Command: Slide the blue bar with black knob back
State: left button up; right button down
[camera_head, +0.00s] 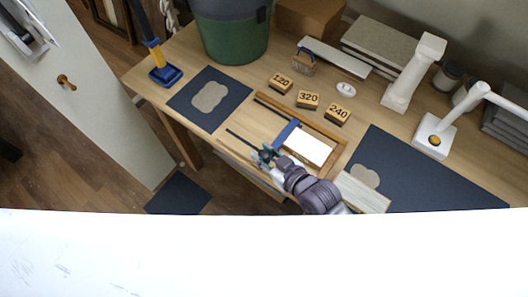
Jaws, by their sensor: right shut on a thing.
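The blue bar (287,132) lies across a wooden frame (325,130) with dark rails on the table. A white sheet or panel (308,146) lies in the frame just right of the bar. My right gripper (266,156) is at the near end of the bar, close to the near rail (241,138). It is shut there, with its fingers around the spot where the bar ends. The black knob is hidden by the fingers or too small to make out. My left gripper is not in view.
Wooden blocks marked 120 (280,83), 320 (308,99) and 240 (338,115) stand behind the frame. Dark mats lie left (233,82) and right (440,180). A green bin (233,40), a blue-based stand (164,74) and a white lamp (434,139) stand around.

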jog(key=w+a, duration=0.2)
jog(key=a, duration=0.1)
jog(key=w+a+b, duration=0.1)
jog(key=w+a, duration=0.2)
jog(key=a, duration=0.1)
jog(key=w+a+b, duration=0.1)
jog(key=w+a, duration=0.2)
jog(key=a, duration=0.1)
jog(key=shift+w+a, duration=0.1)
jog(key=shift+a, duration=0.1)
jog(key=shift+r, duration=0.1)
jog(key=c, duration=1.2)
grip_release()
jog(key=shift+a, duration=0.1)
jog(key=o, duration=0.4)
jog(key=shift+w+a, duration=0.15)
jog(key=shift+w, duration=0.05)
jog(key=shift+s+d, duration=0.25)
jog(key=shift+d, duration=0.05)
jog(key=v, duration=1.1)
jog(key=shift+s+r, duration=0.15)
jog(key=shift+r, duration=0.05)
jog(key=shift+f, duration=0.1)
